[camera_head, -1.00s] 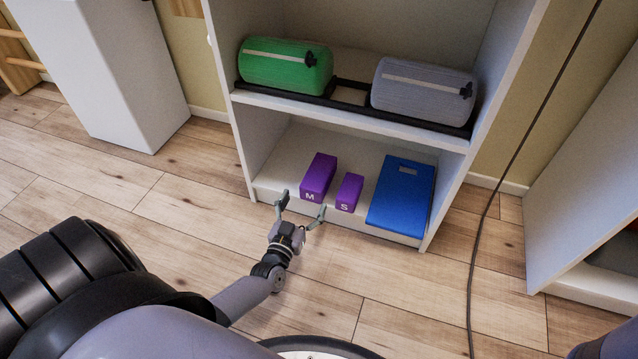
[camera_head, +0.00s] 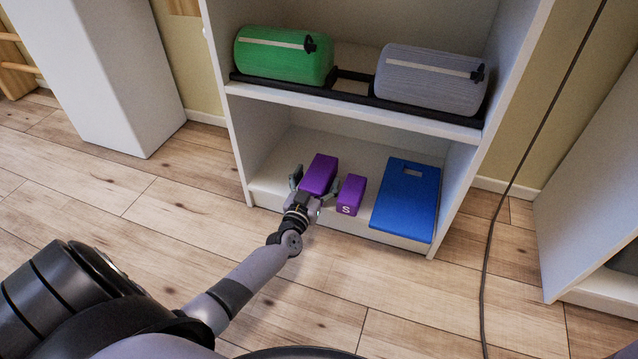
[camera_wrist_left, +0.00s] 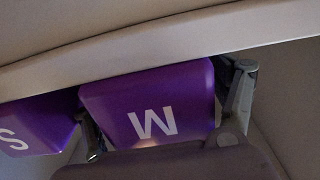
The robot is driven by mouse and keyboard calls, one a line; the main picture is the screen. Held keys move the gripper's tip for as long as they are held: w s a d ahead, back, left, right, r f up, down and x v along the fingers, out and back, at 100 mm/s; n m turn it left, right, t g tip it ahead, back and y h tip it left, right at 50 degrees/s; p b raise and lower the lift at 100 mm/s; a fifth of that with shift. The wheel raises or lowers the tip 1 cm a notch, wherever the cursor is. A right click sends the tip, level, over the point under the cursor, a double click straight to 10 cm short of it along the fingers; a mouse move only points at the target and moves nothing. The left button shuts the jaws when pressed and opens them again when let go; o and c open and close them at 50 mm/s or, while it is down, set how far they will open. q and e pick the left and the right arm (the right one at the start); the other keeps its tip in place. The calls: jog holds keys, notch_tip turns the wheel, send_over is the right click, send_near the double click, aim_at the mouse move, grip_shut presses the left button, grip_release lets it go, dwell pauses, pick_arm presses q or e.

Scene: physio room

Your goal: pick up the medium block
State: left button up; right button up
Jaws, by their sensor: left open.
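The medium block (camera_head: 321,172) is purple and lies on the bottom shelf of the white cabinet. In the left wrist view its end face with the letter M (camera_wrist_left: 150,103) sits between my fingers. My left gripper (camera_head: 312,190) is open, with one finger on either side of the block's near end. I cannot tell whether the fingers touch it. In the head view the gripper hides the M. A smaller purple block marked S (camera_head: 350,196) lies just to the right, close to the right finger, and also shows in the wrist view (camera_wrist_left: 38,128). My right gripper is not in view.
A blue board (camera_head: 407,198) lies right of the blocks on the bottom shelf. The shelf above (camera_head: 390,117) holds a green roll (camera_head: 282,56) and a grey roll (camera_head: 428,80). Cabinet side walls stand left and right. A dark cable (camera_head: 492,235) hangs at right. The floor in front is clear.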

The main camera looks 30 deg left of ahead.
pick_arm(q)
jog(key=c, duration=1.1)
